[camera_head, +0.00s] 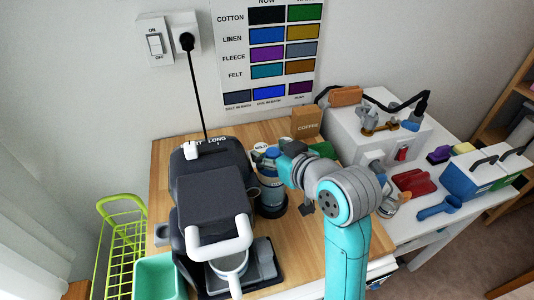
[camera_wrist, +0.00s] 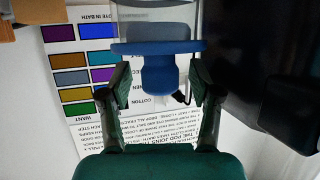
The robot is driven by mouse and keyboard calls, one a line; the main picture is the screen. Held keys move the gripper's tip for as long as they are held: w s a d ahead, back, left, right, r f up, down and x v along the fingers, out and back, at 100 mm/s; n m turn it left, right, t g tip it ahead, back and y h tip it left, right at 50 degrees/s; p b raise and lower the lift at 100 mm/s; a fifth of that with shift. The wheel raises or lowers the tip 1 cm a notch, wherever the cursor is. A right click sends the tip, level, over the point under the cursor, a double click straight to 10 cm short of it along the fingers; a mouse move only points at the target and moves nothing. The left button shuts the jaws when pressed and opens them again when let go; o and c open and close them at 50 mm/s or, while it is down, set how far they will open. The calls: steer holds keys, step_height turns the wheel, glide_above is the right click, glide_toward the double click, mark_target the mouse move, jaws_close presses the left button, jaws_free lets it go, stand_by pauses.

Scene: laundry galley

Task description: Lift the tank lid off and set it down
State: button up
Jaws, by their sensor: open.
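The tank (camera_head: 270,190) is a bluish see-through cylinder on a dark base, right of the black coffee machine (camera_head: 212,195). Its blue lid (camera_head: 271,153) sits on top. The wrist view shows the lid (camera_wrist: 160,48) as a wide blue disc with a thick knob, the clear tank wall (camera_wrist: 152,14) beyond it. My gripper (camera_wrist: 160,78) is open, one finger on each side of the knob; gaps show between fingers and knob. In the head view my gripper (camera_head: 283,166) is at the lid's right, and my wrist hides part of the tank.
A coffee box (camera_head: 306,122) stands behind the tank. A white machine (camera_head: 375,135) stands to the right. The colour chart (camera_head: 268,50) hangs on the wall. Some wooden top (camera_head: 310,240) is bare in front of the tank.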

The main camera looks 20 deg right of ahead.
steer(key=c, duration=1.1)
steer(key=shift+r, duration=0.1)
